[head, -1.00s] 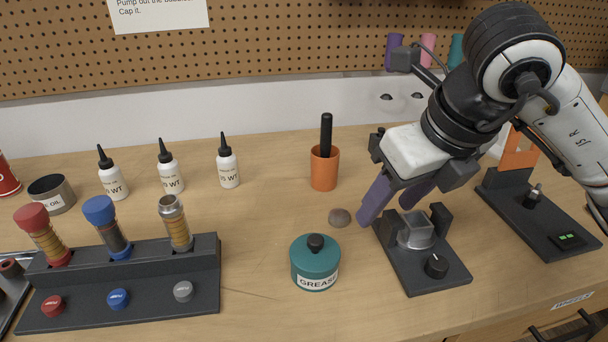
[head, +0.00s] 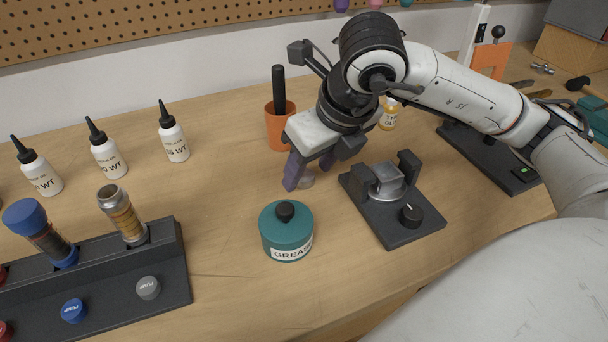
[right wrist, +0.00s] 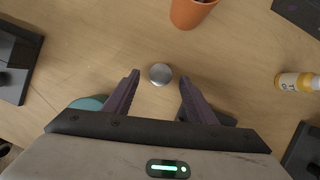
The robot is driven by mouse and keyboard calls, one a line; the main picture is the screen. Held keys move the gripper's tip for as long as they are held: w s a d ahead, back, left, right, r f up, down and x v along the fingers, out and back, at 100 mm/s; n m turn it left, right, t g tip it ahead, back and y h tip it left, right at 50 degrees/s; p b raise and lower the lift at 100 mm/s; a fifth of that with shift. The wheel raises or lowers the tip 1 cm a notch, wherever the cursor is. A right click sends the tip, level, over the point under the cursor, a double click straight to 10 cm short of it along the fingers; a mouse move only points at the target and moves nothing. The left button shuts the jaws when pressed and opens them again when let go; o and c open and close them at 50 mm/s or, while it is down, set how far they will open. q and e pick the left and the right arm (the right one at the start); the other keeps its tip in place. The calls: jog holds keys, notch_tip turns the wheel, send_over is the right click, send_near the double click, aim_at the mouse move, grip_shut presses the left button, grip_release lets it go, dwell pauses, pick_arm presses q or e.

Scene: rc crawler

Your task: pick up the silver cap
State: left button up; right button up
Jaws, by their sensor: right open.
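A small round silver cap (head: 306,182) lies on the wooden table behind the teal grease tin (head: 286,232), partly hidden by the right gripper's purple fingers. In the right wrist view the silver cap (right wrist: 160,74) lies flat between the fingertips, near their level and clear of both. My right gripper (head: 311,174) is open and empty, pointing down over the cap; its two fingers also show in the right wrist view (right wrist: 160,79). A second silver disc (head: 148,288) sits on the front of the black rack. My left gripper is not in view.
An orange cup (head: 280,128) with a black-handled tool stands behind the gripper. A black stand with a metal block (head: 408,232) is to its right. White bottles (head: 173,140) and the black rack (head: 165,255) are at left. Table between rack and tin is clear.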

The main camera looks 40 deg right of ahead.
jog(key=shift+w+f, duration=0.15)
jog(key=shift+f, duration=0.3)
jog(key=c, duration=1.1)
jog(key=shift+r, duration=0.1)
